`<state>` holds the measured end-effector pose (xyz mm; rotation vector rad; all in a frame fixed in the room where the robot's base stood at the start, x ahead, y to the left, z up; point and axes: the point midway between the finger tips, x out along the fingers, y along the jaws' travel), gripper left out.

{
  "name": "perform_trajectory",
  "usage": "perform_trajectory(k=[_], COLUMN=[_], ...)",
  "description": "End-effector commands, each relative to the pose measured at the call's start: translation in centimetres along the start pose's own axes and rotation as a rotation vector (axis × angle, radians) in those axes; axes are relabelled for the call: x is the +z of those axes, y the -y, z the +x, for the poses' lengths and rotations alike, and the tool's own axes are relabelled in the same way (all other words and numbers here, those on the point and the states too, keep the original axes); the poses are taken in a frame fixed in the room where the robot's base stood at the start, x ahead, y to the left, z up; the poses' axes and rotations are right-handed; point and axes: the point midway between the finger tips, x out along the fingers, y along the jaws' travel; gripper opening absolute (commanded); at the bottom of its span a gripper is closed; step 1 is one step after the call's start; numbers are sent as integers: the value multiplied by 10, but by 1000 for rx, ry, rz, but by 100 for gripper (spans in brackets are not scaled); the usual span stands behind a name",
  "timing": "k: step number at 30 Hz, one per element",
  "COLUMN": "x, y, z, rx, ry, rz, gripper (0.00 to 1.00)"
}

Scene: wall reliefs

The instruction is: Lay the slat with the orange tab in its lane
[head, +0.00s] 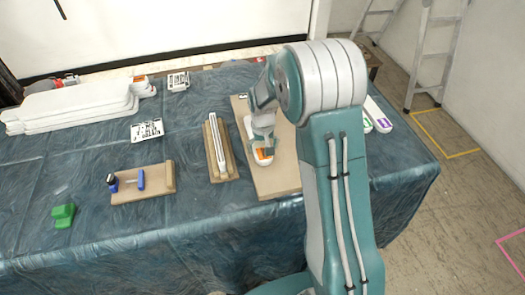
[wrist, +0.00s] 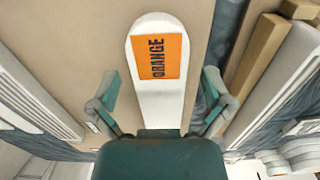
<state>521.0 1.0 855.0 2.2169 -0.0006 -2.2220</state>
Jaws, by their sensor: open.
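The white slat with the orange tab (wrist: 158,56) lies flat on a tan board (wrist: 100,30). Its rounded, labelled end also shows in the head view (head: 263,157), where my arm hides part of the slat. My gripper (wrist: 161,95) is open, with one finger on each side of the slat, apart from it, just behind the orange tab. In the head view my gripper (head: 262,144) is low over the tan board (head: 279,188). Which place is the slat's lane I cannot tell.
Left of the board is a narrow wooden holder (head: 230,167) with a pale strip. Further left are a small board (head: 150,194) with blue parts, a green block (head: 63,215) and stacked white slats (head: 75,105). Purple- and green-tabbed slats (head: 378,115) lie right, partly behind my arm.

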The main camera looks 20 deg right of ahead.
Motion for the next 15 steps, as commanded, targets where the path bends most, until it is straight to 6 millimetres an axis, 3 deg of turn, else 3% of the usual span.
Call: perform_trajectory(k=[9,15], x=[-1,-1], y=[0,0], z=[-68,-96], rx=[0,0], ry=[-6,-2], rz=[0,0], gripper=[100,100])
